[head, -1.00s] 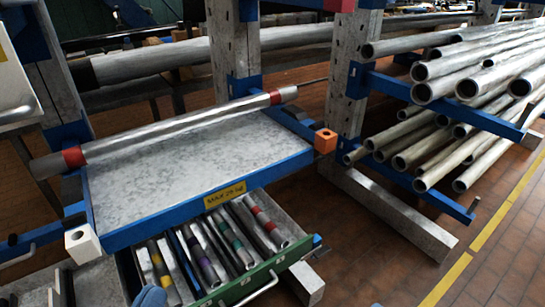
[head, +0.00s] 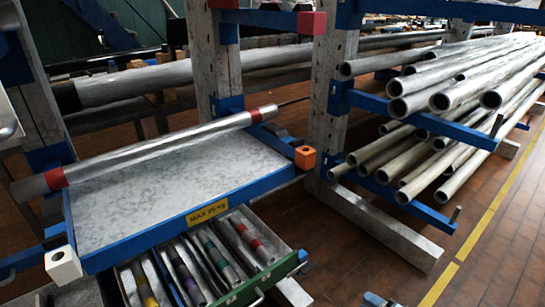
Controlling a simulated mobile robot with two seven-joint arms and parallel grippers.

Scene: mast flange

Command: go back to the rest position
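A small grey-blue piece (head: 376,299) at the bottom edge of the head view looks like the tip of my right gripper. Too little of it shows to tell its opening, and it touches nothing that I can see. My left gripper is not in view. A long grey pipe with two red bands (head: 150,145) lies across the back of the blue-edged shelf (head: 150,195). No gripper is at the pipe.
Below the shelf, an open green-fronted drawer (head: 262,284) holds several short pipes with coloured bands. An orange block (head: 305,157) and a white block (head: 62,264) sit at the shelf's corners. A rack of long pipes (head: 450,95) stands right. Floor at lower right is clear.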

